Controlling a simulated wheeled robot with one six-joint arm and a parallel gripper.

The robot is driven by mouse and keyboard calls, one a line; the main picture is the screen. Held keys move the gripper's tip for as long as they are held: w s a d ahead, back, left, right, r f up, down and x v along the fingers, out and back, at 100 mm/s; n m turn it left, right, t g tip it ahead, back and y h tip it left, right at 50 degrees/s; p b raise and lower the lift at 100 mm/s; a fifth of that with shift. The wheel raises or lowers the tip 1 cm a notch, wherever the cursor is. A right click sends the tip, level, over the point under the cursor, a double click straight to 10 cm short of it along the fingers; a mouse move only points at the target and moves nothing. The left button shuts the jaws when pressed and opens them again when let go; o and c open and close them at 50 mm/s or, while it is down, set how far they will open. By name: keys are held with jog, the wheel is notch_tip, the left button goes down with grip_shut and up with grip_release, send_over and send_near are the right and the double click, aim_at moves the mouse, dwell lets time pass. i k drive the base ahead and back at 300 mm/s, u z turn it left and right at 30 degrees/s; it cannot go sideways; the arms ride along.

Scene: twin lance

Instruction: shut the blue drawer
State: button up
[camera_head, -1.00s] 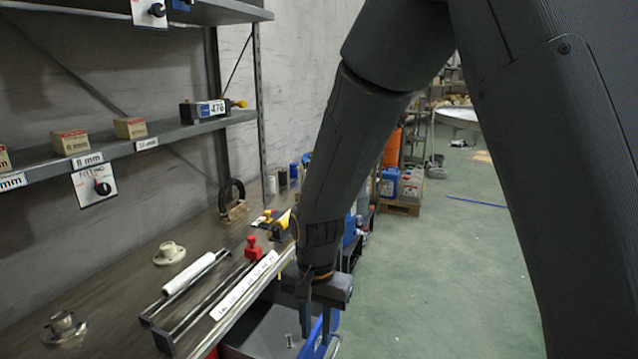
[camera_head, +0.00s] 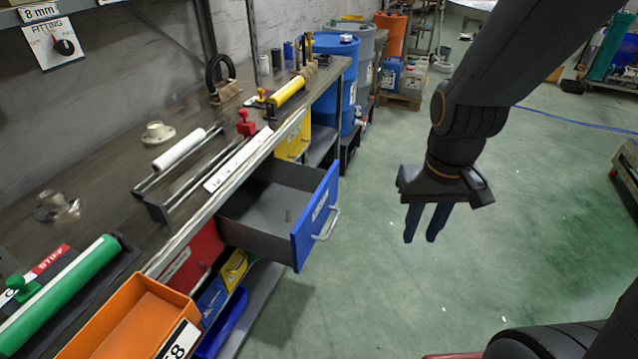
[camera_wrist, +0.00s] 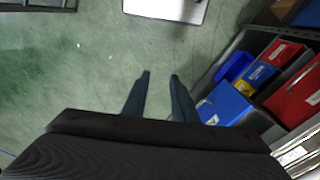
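The blue drawer (camera_head: 316,217) stands pulled out from under the workbench in the head view. In the wrist view the fingers (camera_wrist: 160,78) are also apart and empty.
The workbench (camera_head: 100,214) carries a white roller (camera_head: 180,150) and a green roller (camera_head: 62,290). A red drawer (camera_head: 190,262) and a yellow one (camera_head: 294,139) flank the blue one. An orange bin (camera_head: 130,322) is at the front. Floor right of the drawer is clear.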

aim_at(251, 221)
jog(key=z, duration=1)
jog(key=i, duration=0.35)
jog(key=u, duration=1)
